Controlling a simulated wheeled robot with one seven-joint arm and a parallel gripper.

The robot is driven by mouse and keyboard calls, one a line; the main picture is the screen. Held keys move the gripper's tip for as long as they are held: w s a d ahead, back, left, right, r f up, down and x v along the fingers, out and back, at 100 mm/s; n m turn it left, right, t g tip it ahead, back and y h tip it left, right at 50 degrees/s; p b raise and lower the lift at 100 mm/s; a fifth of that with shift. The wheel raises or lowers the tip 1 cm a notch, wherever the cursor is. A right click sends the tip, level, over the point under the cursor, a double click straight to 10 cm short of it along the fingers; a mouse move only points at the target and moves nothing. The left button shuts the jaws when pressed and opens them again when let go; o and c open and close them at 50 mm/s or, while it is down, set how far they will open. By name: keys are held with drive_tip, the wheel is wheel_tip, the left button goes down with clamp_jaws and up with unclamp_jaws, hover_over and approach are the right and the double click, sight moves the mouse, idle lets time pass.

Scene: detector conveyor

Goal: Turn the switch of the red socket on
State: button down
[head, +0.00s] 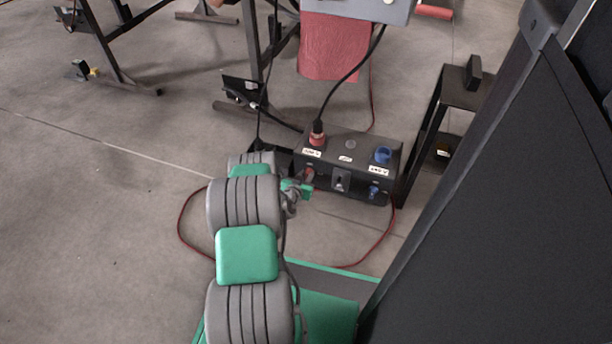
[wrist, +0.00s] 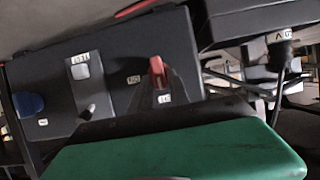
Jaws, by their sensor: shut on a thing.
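The black socket box (head: 330,150) stands on the floor. The red socket (head: 317,139) is at the left of its top, with a black plug and cable in it. Below it, the red switch (head: 309,174) is on the front face. My gripper (head: 296,190) is at the left of the front face. In the wrist view, my gripper (wrist: 162,88) is shut on the red switch, its dark fingers partly hidden.
The grey switch (head: 341,180) and blue switch (head: 374,191) sit right of the red one, and the blue socket (head: 383,155) is on top. A black stand (head: 437,120) is close on the right. Red cable (head: 182,222) loops on the floor.

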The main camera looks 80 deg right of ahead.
drive_tip(key=shift+s+d+r, duration=0.1)
drive_tip(key=shift+d, duration=0.05)
drive_tip(key=shift+s+f+m+t+h, duration=0.3)
drive_tip(key=shift+m+t+h, duration=0.55)
drive_tip(key=shift+m, duration=1.35)
drive_tip(key=shift+s+f+m+t+h, duration=0.35)
drive_tip(key=shift+m+t, duration=0.95)
drive_tip(key=shift+m, duration=0.9)
drive_tip(key=shift+s+f+m+t+h, duration=0.2)
drive_tip(key=shift+m+t+h, duration=0.7)
drive_tip(key=shift+m, duration=1.3)
drive_tip(key=shift+t, duration=0.25)
drive_tip(key=c, duration=1.4)
unclamp_jaws()
drive_tip(key=shift+f, duration=0.1)
